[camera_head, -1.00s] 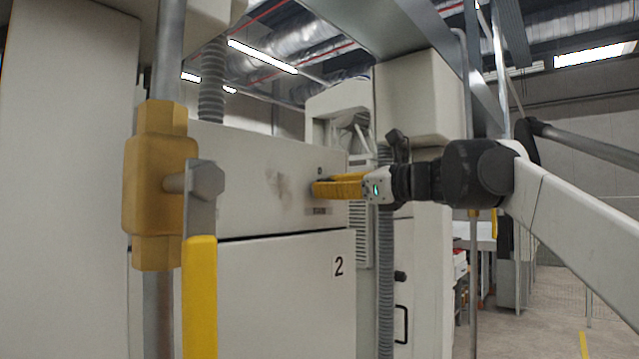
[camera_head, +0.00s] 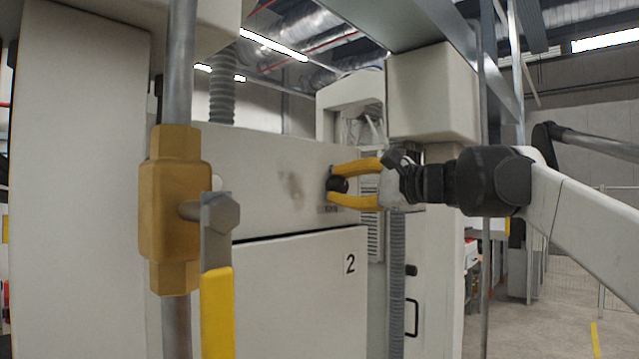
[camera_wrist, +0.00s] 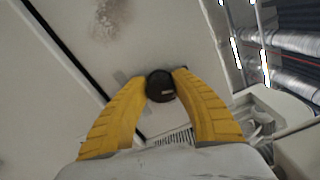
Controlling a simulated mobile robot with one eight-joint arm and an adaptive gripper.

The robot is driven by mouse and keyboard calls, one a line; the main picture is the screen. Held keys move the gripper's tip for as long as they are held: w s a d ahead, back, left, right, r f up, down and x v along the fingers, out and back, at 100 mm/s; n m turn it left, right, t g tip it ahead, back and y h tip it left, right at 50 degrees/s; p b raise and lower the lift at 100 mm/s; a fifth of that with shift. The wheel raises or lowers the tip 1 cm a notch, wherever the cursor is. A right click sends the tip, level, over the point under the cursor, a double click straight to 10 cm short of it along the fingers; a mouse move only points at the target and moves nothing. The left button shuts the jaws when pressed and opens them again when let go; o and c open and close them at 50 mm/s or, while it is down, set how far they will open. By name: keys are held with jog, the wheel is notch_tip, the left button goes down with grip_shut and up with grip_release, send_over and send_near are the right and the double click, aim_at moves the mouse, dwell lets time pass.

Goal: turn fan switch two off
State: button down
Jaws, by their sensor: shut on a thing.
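In the wrist view the knob (camera_wrist: 160,86) sits between the tips of the two yellow fingers. My gripper (camera_head: 336,184) comes in from the right, with one finger above the knob and one below it. The fingers of my gripper (camera_wrist: 160,88) are shut on the knob. A small light mark shows on the knob's face in the wrist view. Its exact setting is too small to tell.
A brass valve (camera_head: 175,210) on a vertical pipe, with a yellow lever (camera_head: 216,315), stands close in front at the left. A grey flexible hose (camera_head: 397,270) runs down right of the cabinet door. Open floor (camera_head: 560,300) lies at the right.

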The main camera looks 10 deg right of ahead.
jog(key=shift+n, duration=2)
jog(key=c, duration=1)
grip_release()
jog(key=shift+a, duration=0.1)
jog(key=shift+c, duration=0.2)
jog(key=v, duration=1.2)
jog(key=shift+f, duration=0.1)
